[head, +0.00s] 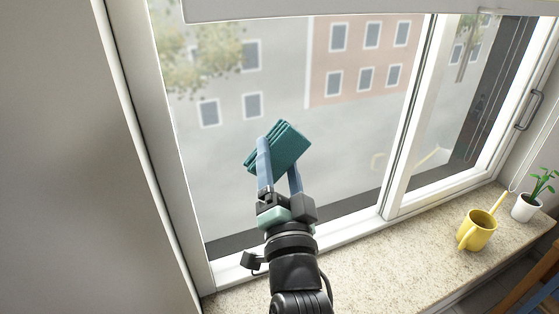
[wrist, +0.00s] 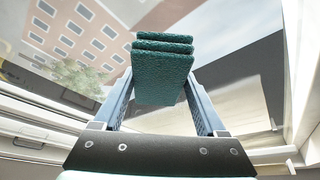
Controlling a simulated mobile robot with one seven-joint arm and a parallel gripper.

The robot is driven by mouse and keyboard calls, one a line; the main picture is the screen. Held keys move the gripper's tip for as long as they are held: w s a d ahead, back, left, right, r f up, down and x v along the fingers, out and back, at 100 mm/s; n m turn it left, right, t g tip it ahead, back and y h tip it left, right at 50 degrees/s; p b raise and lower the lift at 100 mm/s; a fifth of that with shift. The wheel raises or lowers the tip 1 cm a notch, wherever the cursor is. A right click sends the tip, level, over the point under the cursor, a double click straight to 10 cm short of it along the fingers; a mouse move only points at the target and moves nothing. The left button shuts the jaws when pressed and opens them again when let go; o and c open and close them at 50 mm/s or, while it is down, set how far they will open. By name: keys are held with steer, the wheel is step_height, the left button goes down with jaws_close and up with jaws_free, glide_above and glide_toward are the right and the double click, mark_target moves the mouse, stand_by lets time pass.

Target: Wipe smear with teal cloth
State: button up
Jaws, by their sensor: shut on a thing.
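The teal cloth (head: 284,146) is a folded, layered pad held between the two blue fingers of my gripper (head: 275,152). In the wrist view the cloth (wrist: 163,70) fills the space between the fingertips, with its folded layers at the top. My gripper is shut on it and points up in front of the window pane (head: 235,150). I cannot tell whether the cloth touches the glass. I cannot pick the smear out in the wrist view.
A speckled stone sill (head: 405,255) runs below the window. A white window frame post (head: 405,130) is right of the pane. The sill's middle is clear.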

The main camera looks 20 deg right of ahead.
mark_target(299, 156)
steer(key=shift+d+f+b, duration=0.1)
steer(key=shift+d+b, duration=0.75)
steer(key=shift+b, duration=0.4)
steer(key=shift+w+d+b, duration=0.1)
steer(key=shift+d+b, duration=0.5)
steer(key=shift+d, duration=0.35)
steer(key=shift+d+b, duration=0.85)
steer(key=shift+d, duration=0.1)
steer(key=shift+d+b, duration=0.45)
steer(key=shift+d, duration=0.45)
steer(key=shift+w+d+b, duration=0.1)
steer(key=shift+d+b, duration=0.85)
steer(key=shift+d, duration=0.3)
steer(key=shift+d+b, duration=1.2)
steer(key=shift+d, duration=1.1)
steer(key=shift+s+d, duration=0.1)
steer(key=shift+s, duration=2.85)
